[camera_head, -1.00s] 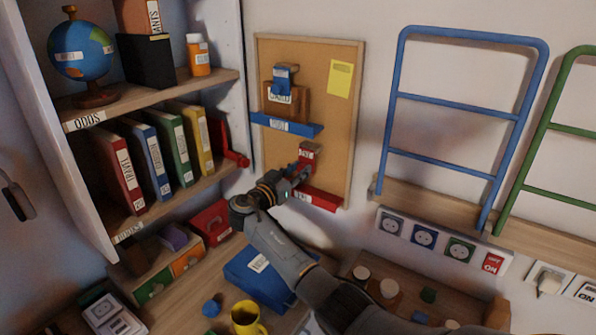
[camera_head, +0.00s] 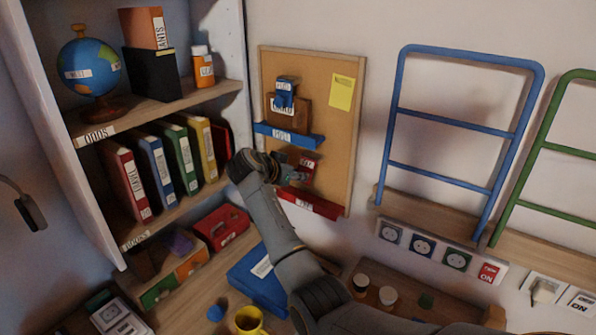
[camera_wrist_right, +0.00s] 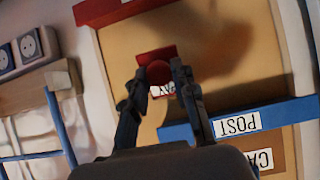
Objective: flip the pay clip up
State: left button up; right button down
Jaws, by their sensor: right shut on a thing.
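The red pay clip (camera_head: 308,166) is on the cork board, above a red ledge (camera_head: 310,203). In the right wrist view, the clip (camera_wrist_right: 158,55) appears upside down with a white label reading PAY, partly covered by my fingers. My right gripper (camera_head: 293,172) reaches it from the left in the head view. In the wrist view, the right gripper (camera_wrist_right: 157,75) has its fingers on both sides of the clip's rounded red part and is shut on it. My left gripper is not in view.
The blue POST ledge (camera_head: 289,135) and a brown card clip (camera_head: 287,107) sit above on the cork board (camera_head: 335,130). The bookshelf (camera_head: 160,108) stands close on the left. A blue rack (camera_head: 455,120) is on the wall to the right. A blue box (camera_head: 262,283) lies below.

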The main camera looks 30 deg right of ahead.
aim_at(301, 171)
notch_tip(301, 171, up, 4)
jog(key=g+y+p, duration=0.1)
jog(key=y+p, duration=0.2)
jog(key=p, duration=0.1)
jog(key=g+y+p, duration=0.1)
jog(key=y+p, duration=0.1)
jog(key=p, duration=0.2)
jog(key=shift+r+g+y, duration=0.15)
jog(key=shift+g+y, duration=0.15)
jog(key=shift+y, duration=0.1)
jog(key=shift+d+r+g+y+p, duration=0.15)
jog(key=shift+g+y+p, duration=0.2)
jog(key=shift+y, duration=0.35)
jog(key=shift+w+d+r+g+y+p, duration=0.1)
jog(key=shift+d+r+g+y+p, duration=0.15)
jog(key=shift+y+p, duration=0.35)
jog(key=shift+y, duration=0.3)
jog(key=c, duration=1.1)
grip_release()
jog(key=r, duration=0.4)
jog(key=a+r, duration=0.1)
jog(key=r, duration=0.6)
jog(key=shift+s+a+r, duration=0.3)
jog(key=shift+a+r, duration=0.05)
jog(key=shift+r, duration=0.05)
